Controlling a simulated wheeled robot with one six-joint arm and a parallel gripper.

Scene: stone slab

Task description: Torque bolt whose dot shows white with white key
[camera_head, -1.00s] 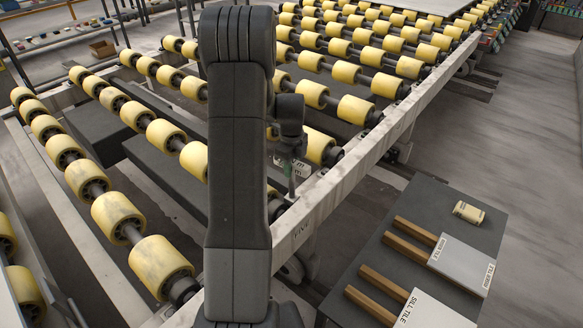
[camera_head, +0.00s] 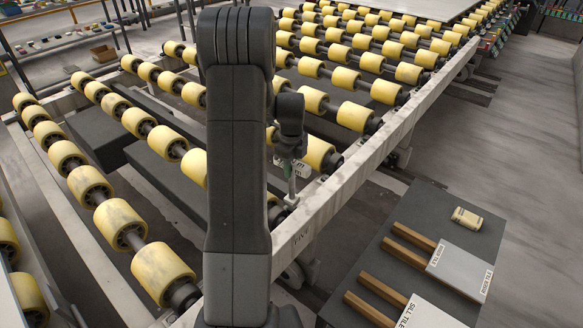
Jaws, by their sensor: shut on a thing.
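My gripper (camera_head: 288,160) is beyond my dark upright arm link, over the near side rail (camera_head: 330,200) of the roller conveyor. It is shut on a slim pale key (camera_head: 291,187) that points down, its lower end at the rail's top edge. A white label with dark lettering (camera_head: 295,168) shows beside the gripper; I cannot tell what it is fixed to. The bolts and their dots are too small or hidden to make out, so I cannot tell whether the key touches one.
Yellow rollers (camera_head: 163,268) fill the conveyor, with a stone slab (camera_head: 440,8) at its far end. A dark table (camera_head: 410,215) at right holds wooden strips (camera_head: 408,252), a sill tile (camera_head: 430,314), another labelled tile (camera_head: 462,268) and a yellowish block (camera_head: 466,217). Floor at far right is clear.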

